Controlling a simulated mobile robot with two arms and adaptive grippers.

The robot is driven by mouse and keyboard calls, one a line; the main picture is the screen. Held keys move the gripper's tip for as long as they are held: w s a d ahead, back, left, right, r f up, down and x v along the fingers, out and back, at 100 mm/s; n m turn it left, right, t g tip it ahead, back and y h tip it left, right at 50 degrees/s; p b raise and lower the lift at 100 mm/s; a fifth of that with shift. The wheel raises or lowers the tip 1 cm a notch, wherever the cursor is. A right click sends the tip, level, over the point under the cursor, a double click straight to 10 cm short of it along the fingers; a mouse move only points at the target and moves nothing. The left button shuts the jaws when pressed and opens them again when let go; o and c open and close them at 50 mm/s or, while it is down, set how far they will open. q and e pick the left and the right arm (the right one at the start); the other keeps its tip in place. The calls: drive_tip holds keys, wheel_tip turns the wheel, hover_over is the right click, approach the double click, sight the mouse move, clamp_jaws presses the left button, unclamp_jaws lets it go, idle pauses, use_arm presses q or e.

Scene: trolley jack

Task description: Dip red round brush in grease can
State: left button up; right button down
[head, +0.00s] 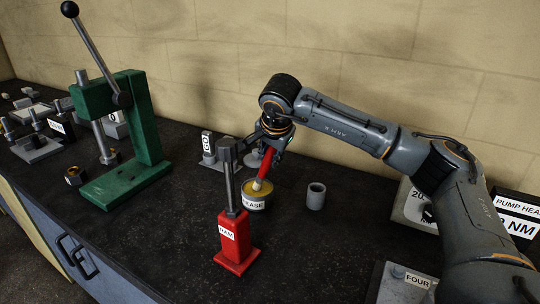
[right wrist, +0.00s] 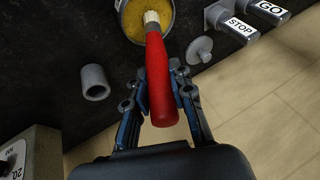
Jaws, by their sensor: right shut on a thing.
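The red round brush (right wrist: 160,85) is held by its red handle in my right gripper (right wrist: 163,95), which is shut on it. In the head view the brush (head: 266,163) slants down from the gripper (head: 272,140), with its pale bristles lowest. The grease can (head: 257,202) is a short round tin of yellow grease with a label. The bristle end is over the can's opening, at or near the grease; in the right wrist view it overlaps the yellow grease (right wrist: 160,18). I cannot tell how deep the tip is. My left gripper is not in view.
A red ram (head: 235,240) stands just in front of the can, its grey post rising beside my right gripper. A grey cylinder (head: 316,196) stands right of the can. A GO post (head: 207,148) is behind. A green press (head: 125,140) stands at left.

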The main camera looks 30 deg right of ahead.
idle(0.6)
drive_tip(key=shift+r+p, duration=2.6)
drive_tip(key=shift+r, duration=0.9)
